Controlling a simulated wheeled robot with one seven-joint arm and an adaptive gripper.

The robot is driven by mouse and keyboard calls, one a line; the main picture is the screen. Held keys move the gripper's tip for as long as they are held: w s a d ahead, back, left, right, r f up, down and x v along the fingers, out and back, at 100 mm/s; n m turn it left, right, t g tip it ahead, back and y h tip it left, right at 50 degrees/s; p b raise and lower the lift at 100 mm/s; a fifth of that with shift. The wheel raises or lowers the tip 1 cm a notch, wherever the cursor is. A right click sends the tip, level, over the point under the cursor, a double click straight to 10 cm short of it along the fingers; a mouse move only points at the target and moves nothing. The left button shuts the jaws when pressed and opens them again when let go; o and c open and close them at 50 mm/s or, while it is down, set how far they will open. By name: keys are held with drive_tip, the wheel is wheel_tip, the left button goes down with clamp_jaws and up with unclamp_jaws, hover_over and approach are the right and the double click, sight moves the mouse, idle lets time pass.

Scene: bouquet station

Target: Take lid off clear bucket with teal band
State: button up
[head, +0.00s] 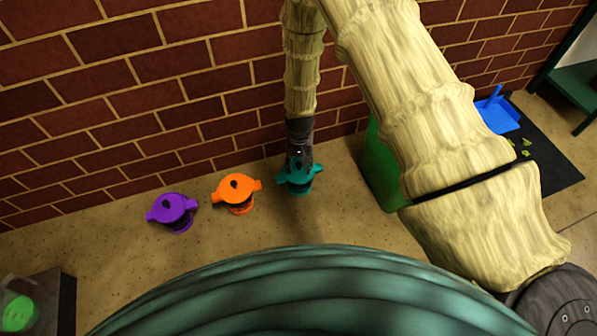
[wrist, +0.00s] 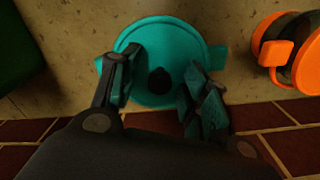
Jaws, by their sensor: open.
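The bucket with the teal band (head: 300,189) stands on the floor close to the brick wall, at the right end of a row of three. Its teal lid (wrist: 160,50) has two side tabs and a dark knob (wrist: 159,81) in the middle. My gripper (wrist: 158,78) is open right above the lid, with one finger on each side of the knob and apart from it. In the head view my gripper (head: 299,160) hides part of the lid. I cannot tell whether the fingertips touch the lid.
An orange-lidded bucket (head: 238,190) and a purple-lidded bucket (head: 173,210) stand to the left along the wall. A green bin (head: 379,170) stands to the right. A blue dustpan (head: 498,116) lies on a black mat (head: 551,165). The floor in front of the buckets is clear.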

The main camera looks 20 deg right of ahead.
clamp_jaws()
drive_tip(key=shift+r, duration=0.1)
idle(0.3)
